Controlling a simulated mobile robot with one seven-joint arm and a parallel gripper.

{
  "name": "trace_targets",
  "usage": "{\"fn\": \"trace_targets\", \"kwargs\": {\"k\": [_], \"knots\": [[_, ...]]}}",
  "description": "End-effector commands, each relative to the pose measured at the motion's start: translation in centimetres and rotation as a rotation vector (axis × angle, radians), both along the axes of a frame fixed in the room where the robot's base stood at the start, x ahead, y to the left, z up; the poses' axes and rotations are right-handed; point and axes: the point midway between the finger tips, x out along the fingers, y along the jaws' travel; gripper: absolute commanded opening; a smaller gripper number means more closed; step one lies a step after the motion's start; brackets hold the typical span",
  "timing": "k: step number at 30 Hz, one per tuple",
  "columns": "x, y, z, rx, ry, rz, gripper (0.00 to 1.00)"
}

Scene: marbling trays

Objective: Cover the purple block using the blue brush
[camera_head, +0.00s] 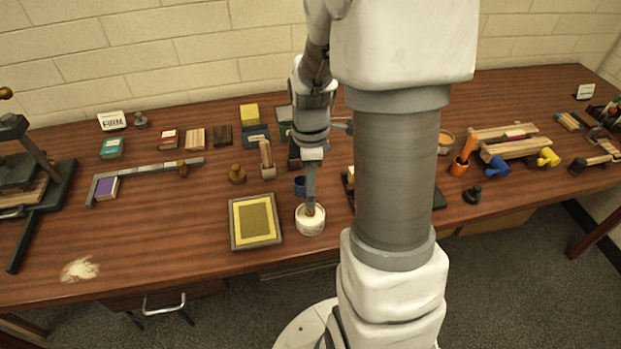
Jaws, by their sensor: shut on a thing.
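The purple block (105,188) lies at the left of the table, in the corner of a grey L-shaped metal bar (145,171). My gripper (311,197) points down over a white round pot (311,226) near the table's front edge, far to the right of the block. It is shut on a slim brush-like tool, whose tan lower end (311,209) is at the pot's mouth. The tool's colour is mostly hidden by my gripper, so I cannot confirm it is blue. A small blue cup (299,187) stands just behind the pot.
A framed yellow tray (234,232) lies left of the pot. A dark press (25,170) fills the left end. White powder (80,270) lies at front left. My arm hides the table's middle.

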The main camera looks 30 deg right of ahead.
Motion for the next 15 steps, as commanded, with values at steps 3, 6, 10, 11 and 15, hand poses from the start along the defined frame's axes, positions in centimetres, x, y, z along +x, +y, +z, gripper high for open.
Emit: {"fn": "trace_targets", "kwargs": {"k": [3,6,10,11,15], "knots": [[0.01,0.00,0.00,0.000,0.000,0.000,0.00],[0.01,0.00,-0.06,0.000,0.000,0.000,0.00],[0.01,0.00,-0.21,0.000,0.000,0.000,0.00],[0.01,0.00,-0.25,0.000,0.000,0.000,0.00],[0.00,0.00,-0.43,0.000,0.000,0.000,0.00]]}}
